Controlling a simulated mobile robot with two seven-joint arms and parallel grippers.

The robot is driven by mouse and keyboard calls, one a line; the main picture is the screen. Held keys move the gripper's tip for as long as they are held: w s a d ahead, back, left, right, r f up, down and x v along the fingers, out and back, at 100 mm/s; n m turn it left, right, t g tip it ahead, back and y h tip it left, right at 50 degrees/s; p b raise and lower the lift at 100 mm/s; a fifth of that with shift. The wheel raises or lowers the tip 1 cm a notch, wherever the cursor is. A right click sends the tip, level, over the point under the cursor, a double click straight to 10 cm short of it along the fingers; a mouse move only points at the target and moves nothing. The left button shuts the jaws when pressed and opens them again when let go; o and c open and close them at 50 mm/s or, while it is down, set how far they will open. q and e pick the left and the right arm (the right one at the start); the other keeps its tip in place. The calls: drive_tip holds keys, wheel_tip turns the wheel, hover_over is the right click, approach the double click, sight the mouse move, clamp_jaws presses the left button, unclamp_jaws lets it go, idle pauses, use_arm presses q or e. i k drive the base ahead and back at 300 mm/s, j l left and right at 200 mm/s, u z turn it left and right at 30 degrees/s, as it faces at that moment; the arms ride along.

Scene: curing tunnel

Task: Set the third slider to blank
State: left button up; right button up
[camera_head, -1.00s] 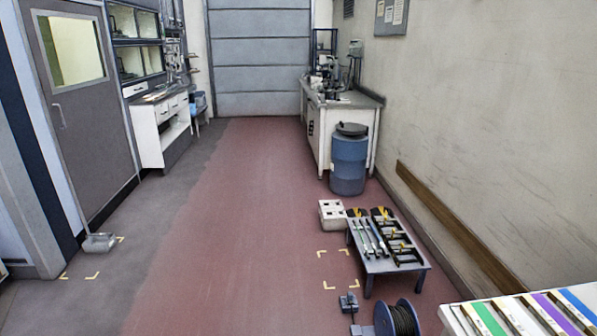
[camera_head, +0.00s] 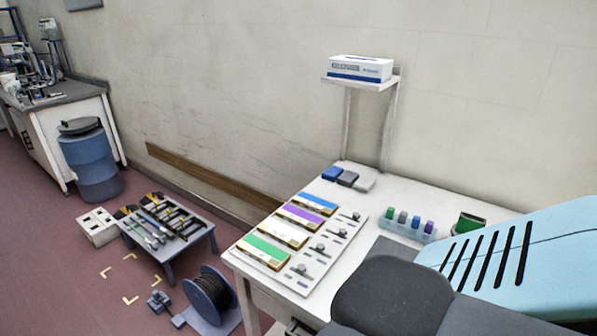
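A pale slider panel (camera_head: 328,258) lies on the white table (camera_head: 425,199). Four-colour strips run along its left side: green (camera_head: 263,251), white (camera_head: 284,234), purple (camera_head: 300,217) and blue (camera_head: 315,203), from near to far. Beside each strip is a grey slider knob: by green (camera_head: 301,269), by white (camera_head: 319,249), by purple (camera_head: 341,233) and by blue (camera_head: 355,216). Small marks lie beside the knobs, too small to read. I cannot tell which slider counts as third or which mark is blank. Neither gripper is in view.
Behind the panel are several small blue, dark and white blocks (camera_head: 348,178). A clear rack (camera_head: 408,228) of coloured pieces stands to the right. A low tool bench (camera_head: 170,230) and cable reel (camera_head: 212,296) stand left.

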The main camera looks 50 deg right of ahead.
sight(342, 233)
drive_tip(key=z, duration=1.55)
